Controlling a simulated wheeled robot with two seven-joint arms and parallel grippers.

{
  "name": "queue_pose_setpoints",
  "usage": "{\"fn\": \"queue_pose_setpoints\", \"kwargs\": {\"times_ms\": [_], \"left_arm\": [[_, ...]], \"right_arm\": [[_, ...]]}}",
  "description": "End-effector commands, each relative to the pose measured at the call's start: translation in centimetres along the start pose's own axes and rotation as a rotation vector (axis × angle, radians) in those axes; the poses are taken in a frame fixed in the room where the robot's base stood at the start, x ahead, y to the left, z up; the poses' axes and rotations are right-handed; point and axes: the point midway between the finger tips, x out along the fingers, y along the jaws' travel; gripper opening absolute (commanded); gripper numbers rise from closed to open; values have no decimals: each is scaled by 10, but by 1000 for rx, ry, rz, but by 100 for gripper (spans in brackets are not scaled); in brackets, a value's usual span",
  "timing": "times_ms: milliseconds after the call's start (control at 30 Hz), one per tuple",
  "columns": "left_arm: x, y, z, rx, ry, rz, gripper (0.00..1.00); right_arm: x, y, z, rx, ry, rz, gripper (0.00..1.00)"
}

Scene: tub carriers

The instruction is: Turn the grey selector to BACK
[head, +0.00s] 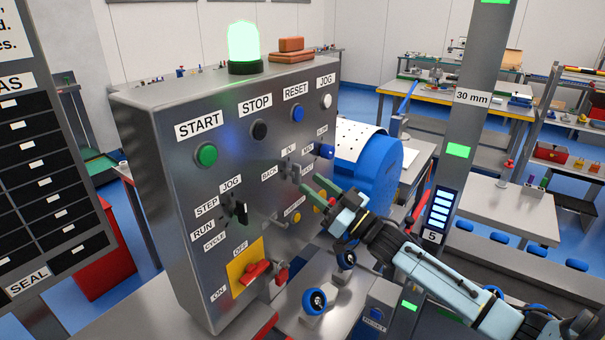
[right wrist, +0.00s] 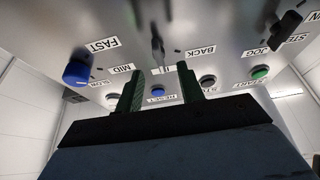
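The grey selector (head: 292,171) is on the steel control panel, with the BACK label (head: 269,173) to its left and another small label above it. In the right wrist view the selector (right wrist: 157,46) shows beyond the fingertips, in line with the gap between them. The BACK label (right wrist: 200,51) is to its right there. I cannot tell which label its lever points to. My right gripper (head: 310,186) is open and empty, its green fingers close to the selector; the fingers (right wrist: 159,70) appear apart from it. My left gripper is out of view.
A blue knob (head: 326,151) sits right of the selector, and a black selector (head: 239,211) lower left. The red switch (head: 257,270) on a yellow plate is below. A grey post (head: 466,130) stands right of the panel. A green lamp (head: 244,43) glows on top.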

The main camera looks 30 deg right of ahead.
Motion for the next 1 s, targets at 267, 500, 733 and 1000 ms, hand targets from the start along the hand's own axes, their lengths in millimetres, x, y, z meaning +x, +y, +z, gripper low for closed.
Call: {"fn": "queue_pose_setpoints", "kwargs": {"times_ms": [267, 500, 733, 1000], "left_arm": [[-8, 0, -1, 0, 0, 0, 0], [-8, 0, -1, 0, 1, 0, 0], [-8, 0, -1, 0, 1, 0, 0], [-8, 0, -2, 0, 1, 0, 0]], "right_arm": [[36, 0, -1, 1, 1, 1, 38], [43, 0, 1, 1, -2, 1, 38], [43, 0, 1, 1, -2, 1, 32], [43, 0, 1, 1, -1, 0, 0]]}}
